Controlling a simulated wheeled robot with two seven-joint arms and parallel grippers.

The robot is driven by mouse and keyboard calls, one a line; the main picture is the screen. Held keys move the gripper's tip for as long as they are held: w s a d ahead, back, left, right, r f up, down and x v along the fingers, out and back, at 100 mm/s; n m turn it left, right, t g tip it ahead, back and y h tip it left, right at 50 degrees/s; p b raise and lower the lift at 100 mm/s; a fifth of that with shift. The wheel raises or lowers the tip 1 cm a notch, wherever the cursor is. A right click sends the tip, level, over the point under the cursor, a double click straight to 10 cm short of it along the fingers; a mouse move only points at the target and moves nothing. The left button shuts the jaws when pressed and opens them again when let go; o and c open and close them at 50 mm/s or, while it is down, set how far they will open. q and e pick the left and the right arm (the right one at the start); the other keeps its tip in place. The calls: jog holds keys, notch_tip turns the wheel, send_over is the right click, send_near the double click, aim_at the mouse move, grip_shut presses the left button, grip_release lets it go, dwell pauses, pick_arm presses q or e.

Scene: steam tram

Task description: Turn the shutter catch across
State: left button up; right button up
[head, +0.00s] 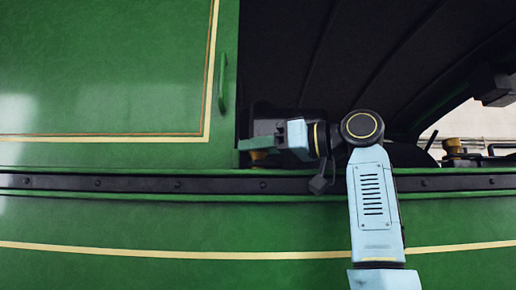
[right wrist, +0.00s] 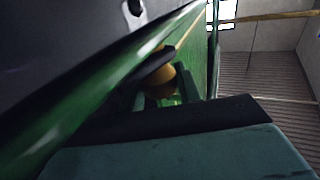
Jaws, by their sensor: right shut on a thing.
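The green shutter (head: 110,70), with cream and gold lining and a small green upright handle (head: 222,84), fills the upper left of the head view. My right gripper (head: 255,145) reaches left to the shutter's lower right corner, just above the dark riveted rail. It is shut on the shutter catch, whose brass part (head: 258,155) shows under the fingers. In the right wrist view the catch is a rounded brass knob (right wrist: 161,79) with a dark piece over it. The fingers hide most of the catch, so its exact angle cannot be told. My left gripper is not in view.
The dark riveted rail (head: 130,184) runs across below the shutter, above a green lower panel (head: 150,222). Right of the shutter is a dark opening under a curved black roof. Brass fittings (head: 455,148) stand at the far right.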

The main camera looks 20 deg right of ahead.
jog(key=shift+r+n+g+y, duration=0.1)
jog(key=shift+n+g+y, duration=0.45)
jog(key=shift+g, duration=0.25)
jog(key=shift+n+g, duration=0.25)
jog(key=shift+g, duration=0.05)
jog(key=o, duration=0.9)
jog(key=shift+o, duration=0.2)
jog(key=b+v, duration=0.3)
jog(key=v, duration=1)
jog(key=shift+d+f+b, duration=0.25)
jog(key=shift+d+b, duration=0.05)
jog(key=shift+b, duration=0.05)
